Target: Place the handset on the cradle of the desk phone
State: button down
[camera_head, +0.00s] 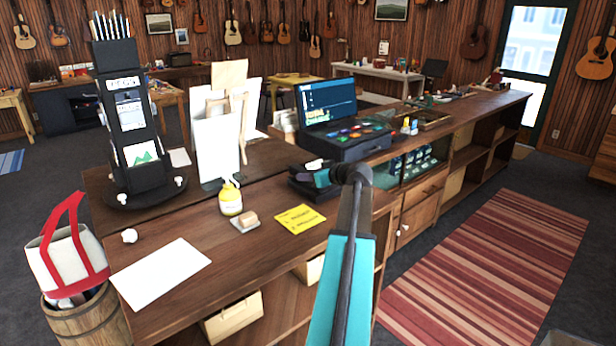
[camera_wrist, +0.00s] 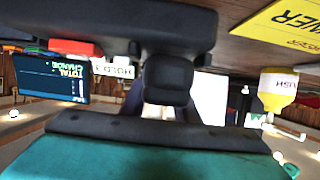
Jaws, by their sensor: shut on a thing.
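The black desk phone (camera_head: 301,188) sits on the counter, left of my dark wrist joint. My arm hides part of it, and its cradle is not clear. My gripper (camera_head: 318,177) is at the phone, small and partly hidden in the head view. My gripper is shut on the handset. I cannot tell whether the handset touches the phone.
A cash register (camera_head: 342,137) with a lit screen stands behind the phone. A white sheet (camera_head: 160,272) lies near the counter's front left.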

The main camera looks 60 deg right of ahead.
jog(key=shift+f+b, duration=0.4)
jog(key=c, duration=1.3)
grip_release()
jog(key=b+v, duration=0.4)
jog(key=v, duration=0.9)
jog(key=shift+s+a+r, duration=0.1)
jog(key=shift+s+r, duration=0.1)
jog(key=shift+s, duration=0.15)
jog(key=shift+s, duration=0.1)
